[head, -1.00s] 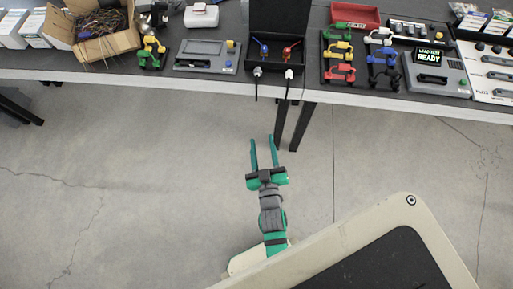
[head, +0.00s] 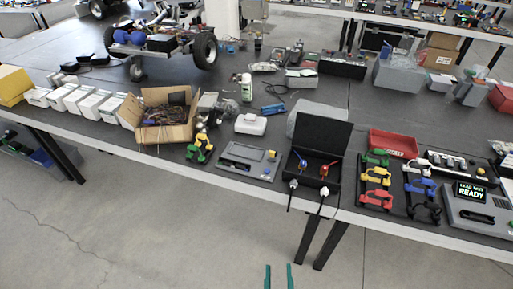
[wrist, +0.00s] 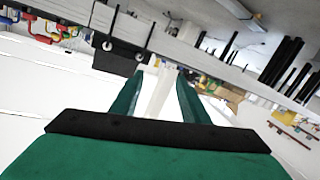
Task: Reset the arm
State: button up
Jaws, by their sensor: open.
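My green gripper (head: 279,277) shows only as two upright fingertips at the bottom edge of the head view. The fingers are apart with nothing between them. In the wrist view my gripper (wrist: 158,92) shows two green fingers spread apart behind a black bar, with floor and table edge beyond. The gripper is in front of the table, over the floor, clear of the things on top. The rest of my arm is out of the head view.
A long dark table (head: 225,190) crosses the view, its legs below. The floor (head: 190,235) in front is bare.

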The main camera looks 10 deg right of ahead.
jog(key=s+a+r+y, duration=0.2)
jog(key=s+a+r, duration=0.2)
jog(key=s+a, duration=0.2)
jog(key=s+a+r+y, duration=0.2)
jog(key=s+a+r, duration=0.1)
jog(key=s+a, duration=0.4)
jog(key=shift+s+r+g, duration=0.35)
jog(key=shift+s+g, duration=0.05)
jog(key=shift+s, duration=0.8)
jog(key=shift+w+a, duration=0.1)
jog(key=shift+w, duration=0.05)
jog(key=shift+a, duration=0.1)
jog(key=shift+s, duration=0.2)
